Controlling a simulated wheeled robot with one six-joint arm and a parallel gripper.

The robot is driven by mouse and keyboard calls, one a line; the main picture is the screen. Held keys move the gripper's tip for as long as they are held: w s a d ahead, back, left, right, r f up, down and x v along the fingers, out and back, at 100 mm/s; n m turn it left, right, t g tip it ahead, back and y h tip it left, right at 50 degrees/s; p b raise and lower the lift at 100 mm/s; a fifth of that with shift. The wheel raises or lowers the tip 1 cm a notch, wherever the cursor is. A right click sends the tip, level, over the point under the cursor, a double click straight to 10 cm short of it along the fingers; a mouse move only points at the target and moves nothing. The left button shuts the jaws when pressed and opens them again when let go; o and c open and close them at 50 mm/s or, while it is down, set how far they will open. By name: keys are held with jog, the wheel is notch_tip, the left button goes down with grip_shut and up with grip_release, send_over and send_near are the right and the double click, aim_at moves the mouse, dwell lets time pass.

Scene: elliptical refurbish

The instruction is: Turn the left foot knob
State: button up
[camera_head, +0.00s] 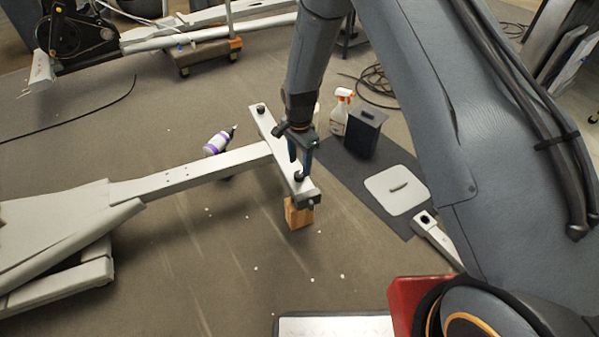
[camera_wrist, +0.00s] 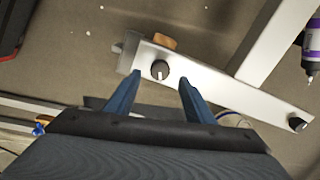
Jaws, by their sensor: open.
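A pale grey foot bar (camera_head: 275,145) lies across the end of a long frame beam, with a dark round knob near each end. The near knob (camera_head: 299,177) shows in the wrist view (camera_wrist: 160,69) as a black knob with a white mark. The far knob (camera_head: 261,107) is at the bar's other end, and in the wrist view it is at the lower right (camera_wrist: 297,124). My gripper (camera_head: 301,168) is above the near knob. Its two blue fingers (camera_wrist: 160,80) are apart and empty, and appear either side of this knob. I cannot tell whether they touch it.
A wooden block (camera_head: 298,214) sits under the bar's near end. A purple-and-white bottle (camera_head: 217,143) lies left of the bar. A spray bottle (camera_head: 341,112) and dark bin (camera_head: 365,132) stand right, beside a dark mat with a light panel (camera_head: 396,190). Floor nearer me is mostly clear.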

aim_at(299, 173)
jog(key=shift+f+b, duration=0.5)
jog(key=shift+f, duration=1.7)
jog(key=shift+c, duration=0.3)
jog(key=c, duration=1)
